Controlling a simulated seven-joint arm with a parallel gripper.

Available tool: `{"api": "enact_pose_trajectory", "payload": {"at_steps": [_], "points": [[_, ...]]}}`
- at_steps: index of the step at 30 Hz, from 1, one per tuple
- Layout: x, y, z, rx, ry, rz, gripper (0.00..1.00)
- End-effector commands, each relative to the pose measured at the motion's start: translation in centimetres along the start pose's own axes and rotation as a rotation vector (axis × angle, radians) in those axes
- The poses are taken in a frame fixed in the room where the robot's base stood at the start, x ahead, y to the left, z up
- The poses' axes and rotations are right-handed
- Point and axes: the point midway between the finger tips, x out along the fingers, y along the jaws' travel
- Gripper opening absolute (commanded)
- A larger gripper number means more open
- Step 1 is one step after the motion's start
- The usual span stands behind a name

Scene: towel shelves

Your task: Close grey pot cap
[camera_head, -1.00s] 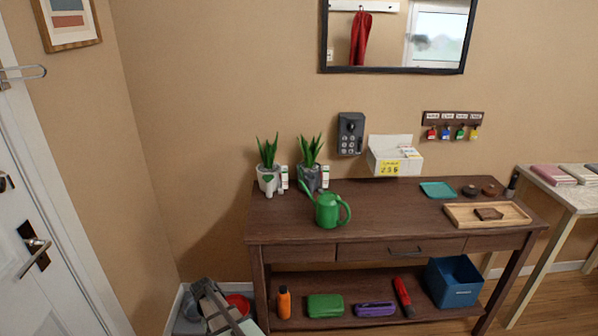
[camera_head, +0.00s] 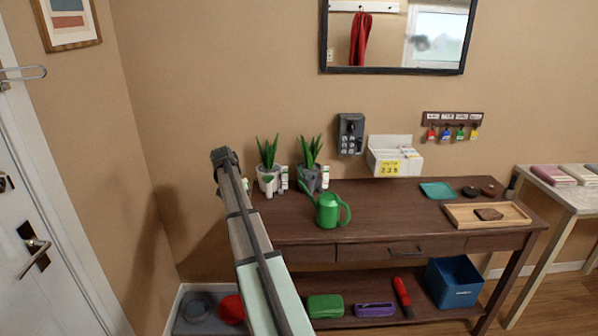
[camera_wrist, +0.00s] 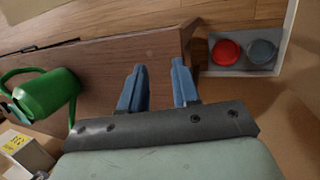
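A round grey thing (camera_head: 197,305), perhaps the grey pot or its cap, sits on a grey tray on the floor at lower left in the head view. It also shows in the wrist view (camera_wrist: 262,52), beside a round red thing (camera_wrist: 225,52). I cannot tell whether a cap is on it. A grey pot (camera_head: 310,178) with a green plant stands on the table. My gripper (camera_wrist: 158,78) has its two blue fingers apart with nothing between them. In the head view, my arm's end is raised left of the plants.
A green watering can (camera_head: 328,210) stands on the dark wooden table (camera_head: 400,200), left of a wooden tray (camera_head: 460,214). A second potted plant (camera_head: 268,180) is beside the grey pot. A blue bin (camera_head: 453,285) is on the lower shelf. The wall is close behind.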

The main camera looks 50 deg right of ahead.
Motion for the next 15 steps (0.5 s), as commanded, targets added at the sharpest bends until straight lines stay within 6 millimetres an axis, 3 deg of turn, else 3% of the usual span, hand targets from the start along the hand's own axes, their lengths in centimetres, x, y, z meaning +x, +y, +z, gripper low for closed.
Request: {"api": "enact_pose_trajectory", "payload": {"at_steps": [1,6,10,15], "points": [[-2.9,2.1,-3.2,0.020,0.022,0.000,0.31],[-10.0,10.6,-11.7,0.041,0.100,0.027,0.31],[-13.4,15.9,-15.7,0.040,0.142,0.053,0.31],[-15.4,19.5,-17.9,0.037,0.169,0.074,0.31]]}}
